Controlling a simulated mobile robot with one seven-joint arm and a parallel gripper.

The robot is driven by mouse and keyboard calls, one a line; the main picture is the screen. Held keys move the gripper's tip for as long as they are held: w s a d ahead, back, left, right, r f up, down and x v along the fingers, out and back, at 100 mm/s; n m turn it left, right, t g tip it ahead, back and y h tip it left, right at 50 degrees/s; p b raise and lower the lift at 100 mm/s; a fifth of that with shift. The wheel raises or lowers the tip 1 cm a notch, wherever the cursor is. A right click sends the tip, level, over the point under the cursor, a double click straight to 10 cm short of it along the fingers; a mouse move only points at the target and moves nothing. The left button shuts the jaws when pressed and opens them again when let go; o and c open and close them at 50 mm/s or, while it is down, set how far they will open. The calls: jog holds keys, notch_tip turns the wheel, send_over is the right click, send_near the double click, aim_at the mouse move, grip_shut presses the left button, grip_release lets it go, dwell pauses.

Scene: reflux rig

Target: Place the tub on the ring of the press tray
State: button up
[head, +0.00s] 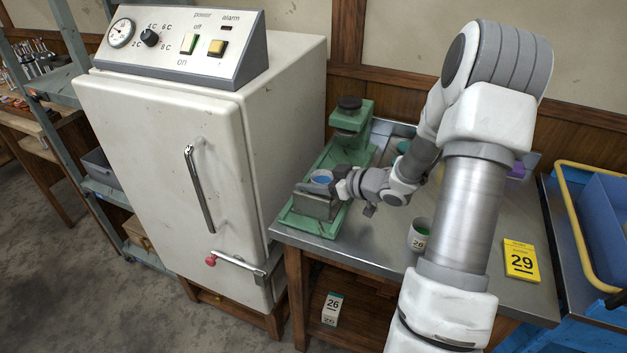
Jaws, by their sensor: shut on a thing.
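A small tub (321,176) with blue on top is at the fingers of my gripper (335,184), which is shut on it. The tub is over a grey block (316,206) at the front of the green press (350,118). The press has a dark knob on top and a long green tray (300,224) along its base. I cannot tell whether the tub touches anything below it. The ring of the tray is not clearly visible; the tub, block and gripper cover that area.
A white cabinet (170,140) with a handle stands close on the left of the metal table (460,262). Blue bins (600,220) stand at right.

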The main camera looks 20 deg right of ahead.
jog(key=shift+f, duration=0.15)
jog(key=o, duration=1.1)
jog(key=shift+o, duration=0.2)
jog(key=shift+r, duration=0.25)
jog(key=p+v, duration=0.2)
jog(key=v, duration=1)
jog(key=shift+p, duration=0.4)
